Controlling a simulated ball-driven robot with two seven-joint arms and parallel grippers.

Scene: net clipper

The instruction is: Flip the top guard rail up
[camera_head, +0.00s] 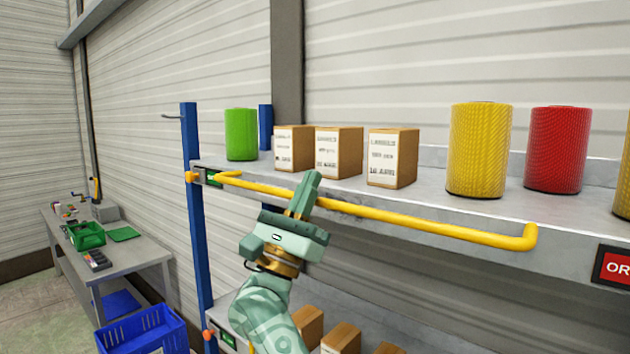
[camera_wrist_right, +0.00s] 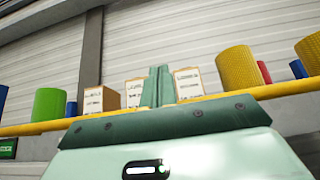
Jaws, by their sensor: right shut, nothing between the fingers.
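The yellow top guard rail (camera_head: 423,228) runs across the front of the upper shelf (camera_head: 465,209) at about the shelf's edge height. Its bent ends are at the left post and near the red sign. My right gripper (camera_head: 309,187) is shut and empty, its fingers pointing up in front of the rail. In the right wrist view the rail (camera_wrist_right: 285,89) crosses behind the gripper's palm, and the shut fingers (camera_wrist_right: 158,82) rise above it. I cannot tell if the gripper touches the rail. My left gripper is not in view.
Several boxes (camera_head: 391,158), a green roll (camera_head: 241,134), a yellow roll (camera_head: 479,150) and a red roll (camera_head: 557,149) stand on the upper shelf. A blue post (camera_head: 194,225) is at the left. More boxes (camera_head: 341,338) are below. A table (camera_head: 125,255) and blue crate (camera_head: 142,331) are left.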

